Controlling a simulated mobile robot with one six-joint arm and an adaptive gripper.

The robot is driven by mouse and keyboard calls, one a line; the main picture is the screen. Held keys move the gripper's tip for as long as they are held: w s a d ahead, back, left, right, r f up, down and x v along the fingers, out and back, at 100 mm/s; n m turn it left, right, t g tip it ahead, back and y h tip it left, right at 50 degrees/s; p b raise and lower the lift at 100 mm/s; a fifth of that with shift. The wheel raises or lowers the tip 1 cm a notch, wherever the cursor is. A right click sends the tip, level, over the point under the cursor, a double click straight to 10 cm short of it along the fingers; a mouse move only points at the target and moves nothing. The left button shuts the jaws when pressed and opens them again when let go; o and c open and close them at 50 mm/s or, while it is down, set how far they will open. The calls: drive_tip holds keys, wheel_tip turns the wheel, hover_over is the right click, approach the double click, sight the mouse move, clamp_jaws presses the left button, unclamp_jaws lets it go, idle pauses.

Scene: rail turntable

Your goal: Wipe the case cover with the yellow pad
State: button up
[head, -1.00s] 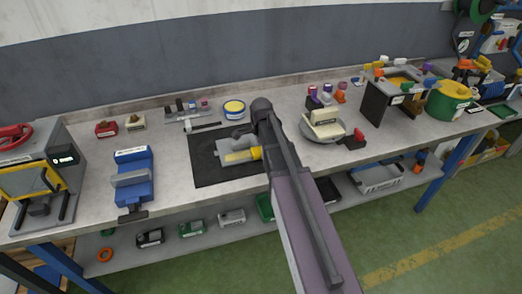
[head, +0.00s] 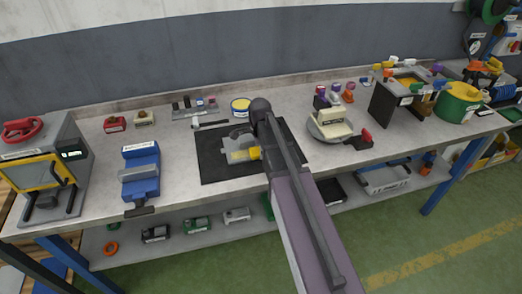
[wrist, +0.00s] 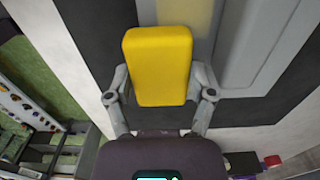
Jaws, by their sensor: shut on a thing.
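My gripper (wrist: 160,98) is shut on the yellow pad (wrist: 158,62), with one finger at each side of it. The pad's edge also shows in the head view (head: 255,152), beside my arm. The grey case cover (head: 236,142) lies on a black mat (head: 215,171). A paler yellow strip (head: 239,156) shows on the cover, left of the pad. In the wrist view the cover (wrist: 240,45) lies beyond and below the pad. I cannot tell whether the pad touches it. My arm hides the cover's right side and most of my gripper in the head view.
A blue device (head: 140,172) and a grey machine with a yellow frame (head: 45,170) stand left. A round yellow tin (head: 241,105) stands behind the mat. Bare bench lies between the blue device and mat.

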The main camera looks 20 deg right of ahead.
sight(251, 151)
drive_tip(key=shift+a, duration=0.25)
drive_tip(key=shift+w+a, duration=0.1)
drive_tip(key=shift+a, duration=1.25)
drive_tip(key=shift+a, duration=1.55)
drive_tip(key=shift+a, duration=0.2)
drive_tip(key=shift+a, duration=1.4)
drive_tip(key=shift+d, duration=0.15)
drive_tip(key=shift+d, duration=1.45)
